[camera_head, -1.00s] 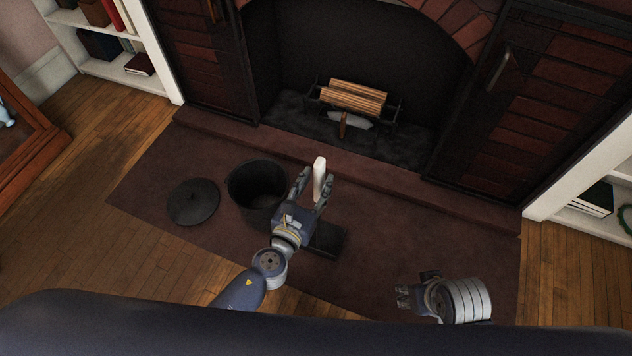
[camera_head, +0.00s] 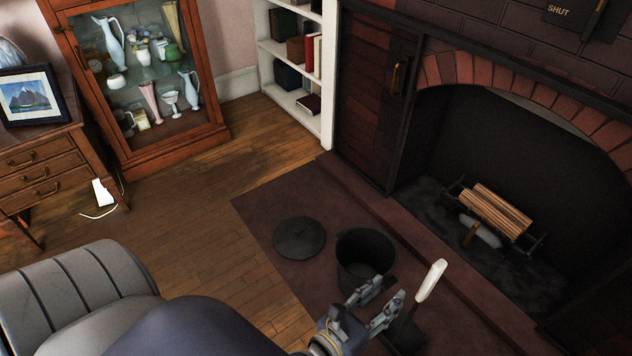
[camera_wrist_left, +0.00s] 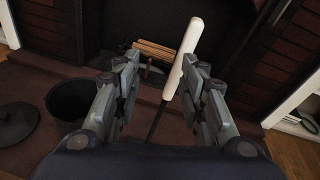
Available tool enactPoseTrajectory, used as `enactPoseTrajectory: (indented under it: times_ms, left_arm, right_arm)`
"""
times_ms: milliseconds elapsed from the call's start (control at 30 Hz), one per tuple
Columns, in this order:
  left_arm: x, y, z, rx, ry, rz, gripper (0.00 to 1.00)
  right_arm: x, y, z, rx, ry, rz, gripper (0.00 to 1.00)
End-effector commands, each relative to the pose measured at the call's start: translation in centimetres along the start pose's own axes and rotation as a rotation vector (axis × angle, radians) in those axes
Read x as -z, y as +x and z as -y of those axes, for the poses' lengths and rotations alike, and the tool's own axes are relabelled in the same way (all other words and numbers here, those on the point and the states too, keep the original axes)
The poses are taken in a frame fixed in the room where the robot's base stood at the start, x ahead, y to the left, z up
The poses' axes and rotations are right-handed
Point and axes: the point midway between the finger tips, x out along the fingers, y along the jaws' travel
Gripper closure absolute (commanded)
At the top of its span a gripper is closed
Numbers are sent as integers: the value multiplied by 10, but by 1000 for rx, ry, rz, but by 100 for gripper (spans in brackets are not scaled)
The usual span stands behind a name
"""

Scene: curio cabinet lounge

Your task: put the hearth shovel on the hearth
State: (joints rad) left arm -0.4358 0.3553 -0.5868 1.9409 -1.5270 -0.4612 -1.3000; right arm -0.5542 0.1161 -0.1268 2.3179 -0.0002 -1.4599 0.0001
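A tool with a white handle (camera_head: 431,280), which I take for the hearth shovel, stands tilted over the hearth rug. Its dark shaft and flat dark end (camera_head: 402,336) are partly hidden. My left gripper (camera_head: 378,303) is open and empty, beside the handle in the head view. In the left wrist view the white handle (camera_wrist_left: 182,62) rises beyond the open fingers (camera_wrist_left: 158,95), closer to the right finger; I cannot tell whether they touch. The raised brick hearth (camera_head: 440,262) runs along the fireplace front. My right gripper is out of view.
A black bucket (camera_head: 350,274) stands left of the tool, with a round black lid (camera_head: 299,238) on the rug (camera_head: 275,195). Logs (camera_head: 496,208) lie in the fireplace grate. A glass cabinet (camera_head: 150,90), drawers (camera_head: 40,165) and grey chair (camera_head: 75,290) stand left.

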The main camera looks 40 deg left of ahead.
Motion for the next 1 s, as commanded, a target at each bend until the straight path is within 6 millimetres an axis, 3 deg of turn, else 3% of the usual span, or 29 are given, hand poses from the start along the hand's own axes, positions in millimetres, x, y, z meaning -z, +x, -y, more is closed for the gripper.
enactPoseTrajectory:
  times_ms: [167,300,400,533,700,833,1000]
  left_arm:
    - [-15,-4,-77,-326,-639,37,62]
    - [2,-28,-127,-616,-1202,88,62]
    - [23,-52,-144,-825,-1580,130,62]
    - [51,-85,-140,-1100,-2012,182,62]
    - [72,-118,-114,-1396,-2371,216,62]
    - [76,-131,-100,-1522,-2491,223,62]
    - [77,-134,-95,-1560,-2524,225,62]
  right_arm:
    - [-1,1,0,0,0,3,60]
    - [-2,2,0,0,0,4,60]
    - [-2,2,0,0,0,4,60]
    - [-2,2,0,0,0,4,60]
    - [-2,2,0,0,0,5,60]
    - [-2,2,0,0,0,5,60]
    - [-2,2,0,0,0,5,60]
